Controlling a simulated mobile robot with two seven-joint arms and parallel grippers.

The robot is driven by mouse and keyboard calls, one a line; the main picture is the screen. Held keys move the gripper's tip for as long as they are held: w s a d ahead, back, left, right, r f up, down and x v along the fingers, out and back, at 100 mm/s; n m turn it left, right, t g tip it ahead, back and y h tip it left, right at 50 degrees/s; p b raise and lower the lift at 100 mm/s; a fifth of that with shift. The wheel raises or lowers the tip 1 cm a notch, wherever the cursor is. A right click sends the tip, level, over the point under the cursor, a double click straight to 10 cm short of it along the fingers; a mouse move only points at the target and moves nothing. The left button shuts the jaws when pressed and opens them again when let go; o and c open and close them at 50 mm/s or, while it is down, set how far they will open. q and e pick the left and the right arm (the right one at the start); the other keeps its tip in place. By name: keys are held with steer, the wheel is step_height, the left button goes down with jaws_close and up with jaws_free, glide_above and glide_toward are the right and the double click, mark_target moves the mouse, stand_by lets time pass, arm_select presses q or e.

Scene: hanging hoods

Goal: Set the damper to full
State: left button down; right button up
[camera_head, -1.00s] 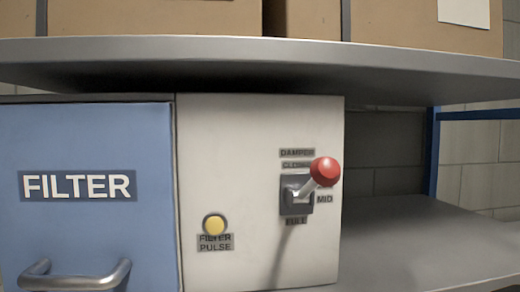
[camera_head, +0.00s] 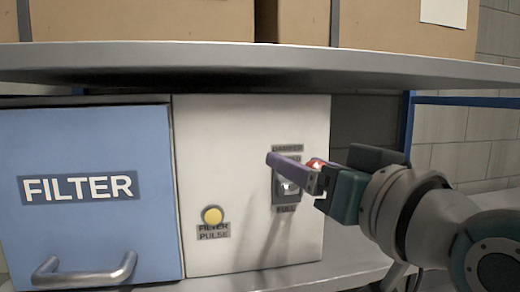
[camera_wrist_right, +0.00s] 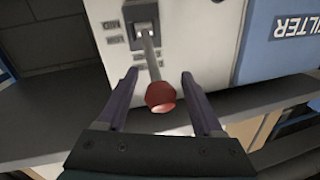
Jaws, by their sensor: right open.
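The damper lever has a red ball knob (camera_wrist_right: 160,97) on a metal stem, rising from a dark slotted plate (camera_head: 285,191) on the white panel. In the head view its labels read DAMPER above and FULL below; the MID label is hidden behind my gripper. My right gripper (camera_head: 292,162) comes in from the right and covers most of the knob. In the right wrist view the right gripper (camera_wrist_right: 160,85) is open, with one purple finger on each side of the knob and visible gaps to both. My left gripper is not in view.
A yellow FILTER PULSE button (camera_head: 212,215) is on the white panel, left of the lever. A blue FILTER door (camera_head: 90,240) with a metal handle (camera_head: 85,270) is farther left. A grey shelf (camera_head: 230,62) carrying cardboard boxes (camera_head: 140,20) overhangs the panel.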

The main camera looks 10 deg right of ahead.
steer(key=shift+w, duration=0.25)
steer(key=shift+c, duration=0.3)
jaws_close()
stand_by(1.0)
